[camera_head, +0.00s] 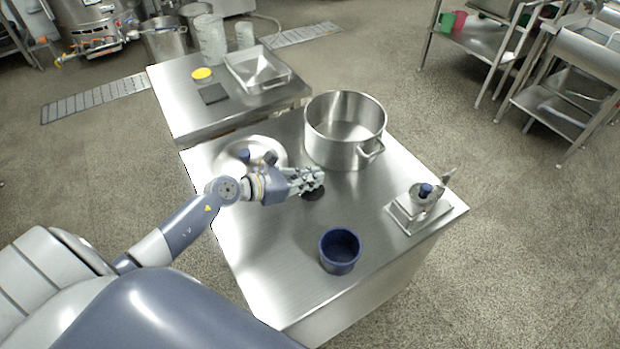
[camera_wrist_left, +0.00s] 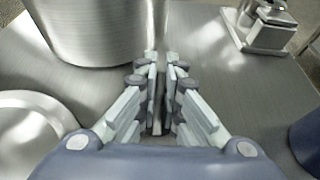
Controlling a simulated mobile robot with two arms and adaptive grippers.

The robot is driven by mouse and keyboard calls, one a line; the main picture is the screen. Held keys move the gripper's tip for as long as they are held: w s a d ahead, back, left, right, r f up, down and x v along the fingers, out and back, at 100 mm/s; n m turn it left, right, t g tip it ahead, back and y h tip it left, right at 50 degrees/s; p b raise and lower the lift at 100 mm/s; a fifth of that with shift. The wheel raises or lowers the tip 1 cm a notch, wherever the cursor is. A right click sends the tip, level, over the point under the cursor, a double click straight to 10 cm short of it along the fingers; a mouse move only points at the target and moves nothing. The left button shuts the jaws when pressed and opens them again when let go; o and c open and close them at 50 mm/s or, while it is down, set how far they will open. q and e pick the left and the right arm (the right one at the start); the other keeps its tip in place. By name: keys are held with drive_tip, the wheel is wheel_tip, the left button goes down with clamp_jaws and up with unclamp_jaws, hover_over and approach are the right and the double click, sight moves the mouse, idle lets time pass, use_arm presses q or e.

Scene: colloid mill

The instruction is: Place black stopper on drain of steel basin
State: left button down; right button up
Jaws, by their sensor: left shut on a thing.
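The black stopper (camera_head: 314,194) is a dark disc at the tip of my left gripper (camera_head: 316,179), low over the steel table. My left gripper is shut on it; in the left wrist view the fingers (camera_wrist_left: 160,80) are nearly together, and the stopper is mostly hidden there. I cannot tell whether the disc touches the table. The round steel basin (camera_head: 228,157) is set in the table to the left of the gripper, partly behind my left wrist. Its rim also shows at the left of the left wrist view (camera_wrist_left: 28,98). I cannot make out its drain. My right gripper is not in view.
A large steel pot (camera_head: 345,125) stands just behind the gripper. A blue cup (camera_head: 340,251) stands at the front, and a small steel device (camera_head: 422,200) at the right. A second table (camera_head: 185,110) is behind.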

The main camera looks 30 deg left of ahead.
use_arm(q)
drive_tip(key=shift+f, duration=0.2)
drive_tip(key=c, duration=1.8)
unclamp_jaws()
drive_tip(key=shift+r, duration=0.1)
drive_tip(key=shift+o, duration=0.2)
